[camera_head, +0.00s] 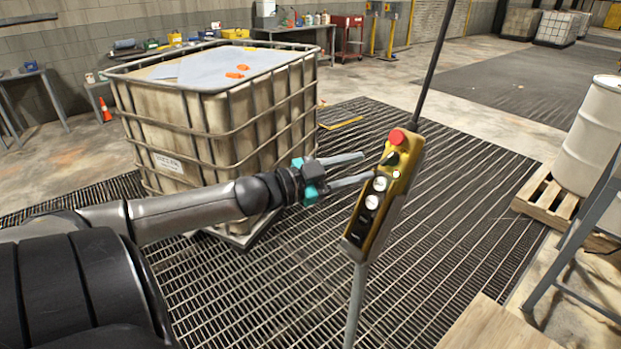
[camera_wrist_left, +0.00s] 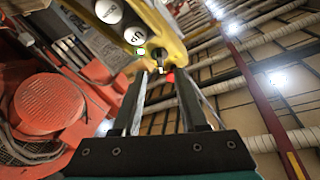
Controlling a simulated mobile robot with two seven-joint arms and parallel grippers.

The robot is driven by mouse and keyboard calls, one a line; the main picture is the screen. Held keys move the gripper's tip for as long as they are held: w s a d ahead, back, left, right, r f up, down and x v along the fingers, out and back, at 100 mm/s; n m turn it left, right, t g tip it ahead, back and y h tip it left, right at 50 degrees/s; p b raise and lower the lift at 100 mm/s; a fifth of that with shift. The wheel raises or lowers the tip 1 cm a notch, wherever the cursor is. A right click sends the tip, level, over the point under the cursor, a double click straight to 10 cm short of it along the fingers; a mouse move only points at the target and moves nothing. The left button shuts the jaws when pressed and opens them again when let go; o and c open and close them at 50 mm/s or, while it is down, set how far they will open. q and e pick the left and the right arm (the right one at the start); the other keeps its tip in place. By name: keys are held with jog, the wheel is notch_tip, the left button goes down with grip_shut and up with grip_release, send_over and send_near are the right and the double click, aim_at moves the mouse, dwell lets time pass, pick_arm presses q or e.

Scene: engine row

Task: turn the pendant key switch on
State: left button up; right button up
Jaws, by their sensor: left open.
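The yellow pendant (camera_head: 405,177) hangs tilted on a dark cable, with a red mushroom button (camera_head: 397,137) at its top. Just below it is a dark key switch (camera_head: 390,158) with a green mark, then two white buttons (camera_head: 380,183) and darker ones. My left gripper (camera_head: 366,167) is open and empty, its fingers pointing at the pendant from the left near the key switch. In the left wrist view the pendant (camera_wrist_left: 172,42) lies beyond the fingertips, with a lit green spot. The key's exact angle and any contact are unclear. My right gripper is not in view.
A caged white tank (camera_head: 215,130) stands behind my left arm. A grey post (camera_head: 355,305) shows below the pendant. A white drum (camera_head: 590,140) on a wooden pallet (camera_head: 545,197) stands at right. The grated floor around the pendant is mostly clear.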

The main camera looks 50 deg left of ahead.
pick_arm(q)
jog(key=p+v, duration=0.2)
jog(key=v, duration=0.7)
jog(key=shift+s, duration=0.3)
dwell(0.5)
